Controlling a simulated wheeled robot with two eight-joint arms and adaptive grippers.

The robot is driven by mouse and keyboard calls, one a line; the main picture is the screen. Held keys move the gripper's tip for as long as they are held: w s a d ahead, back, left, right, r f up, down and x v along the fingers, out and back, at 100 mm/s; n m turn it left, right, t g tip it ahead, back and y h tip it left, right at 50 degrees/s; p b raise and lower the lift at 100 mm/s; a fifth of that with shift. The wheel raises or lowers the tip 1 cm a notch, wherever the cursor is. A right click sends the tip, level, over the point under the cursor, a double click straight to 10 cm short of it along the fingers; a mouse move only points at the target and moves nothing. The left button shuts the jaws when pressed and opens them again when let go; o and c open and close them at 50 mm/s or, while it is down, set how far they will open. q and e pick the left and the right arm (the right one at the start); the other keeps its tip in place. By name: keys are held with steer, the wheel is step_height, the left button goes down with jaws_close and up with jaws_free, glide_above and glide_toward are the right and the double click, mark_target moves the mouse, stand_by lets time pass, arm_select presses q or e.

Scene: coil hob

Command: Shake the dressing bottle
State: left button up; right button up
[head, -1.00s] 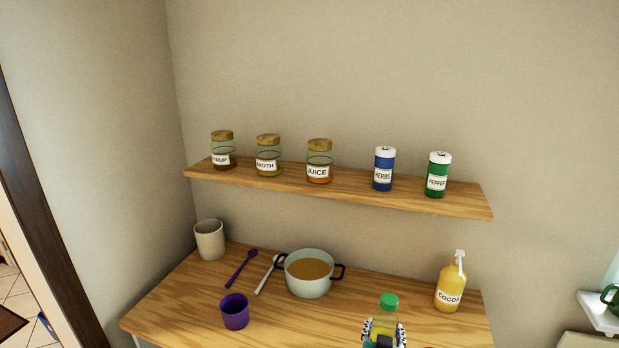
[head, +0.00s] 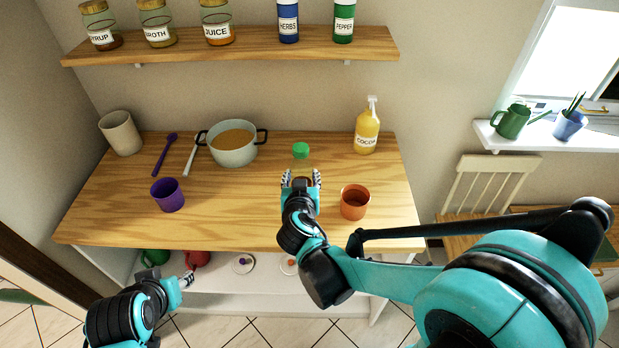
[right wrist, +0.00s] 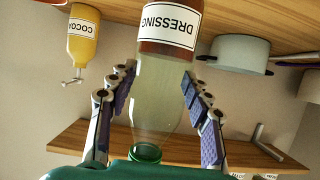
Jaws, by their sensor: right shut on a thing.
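The dressing bottle (right wrist: 165,70) shows in the right wrist view, with a dark lower band, a white label, pale contents and a green cap. It is inverted in that picture, as is the cocoa bottle, so it stands roughly upright. My right gripper (right wrist: 158,105) has its fingers on both sides of it and is shut on it. In the head view only the green cap (head: 301,150) shows clearly, beyond my right gripper (head: 301,180). Whether the base touches the counter is out of view. My left gripper (head: 188,280) is low, in front of the lower shelf; its opening is unclear.
The wooden counter (head: 240,215) bears an orange cup (head: 355,202) right of the gripper, a yellow cocoa bottle (head: 367,132), a pot (head: 233,150), a purple cup (head: 168,195), a beige crock (head: 121,133) and two utensils. A shelf (head: 240,45) with jars runs above.

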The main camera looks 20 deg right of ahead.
steer(key=shift+w+a, duration=0.2)
steer(key=shift+a, duration=0.35)
steer(key=shift+w+a, duration=0.2)
steer(key=shift+a, duration=0.35)
steer(key=d, duration=0.2)
steer(key=s+d, duration=0.1)
steer(key=d, duration=0.1)
steer(key=shift+s+d, duration=0.2)
steer(key=a, duration=0.2)
steer(key=w+a, duration=0.1)
steer(key=a, duration=0.1)
steer(key=shift+w+a, duration=0.2)
steer(key=d, duration=0.1)
steer(key=s+d, duration=0.1)
steer(key=d, duration=0.2)
steer(key=shift+s+d, duration=0.25)
steer(key=shift+a, duration=0.1)
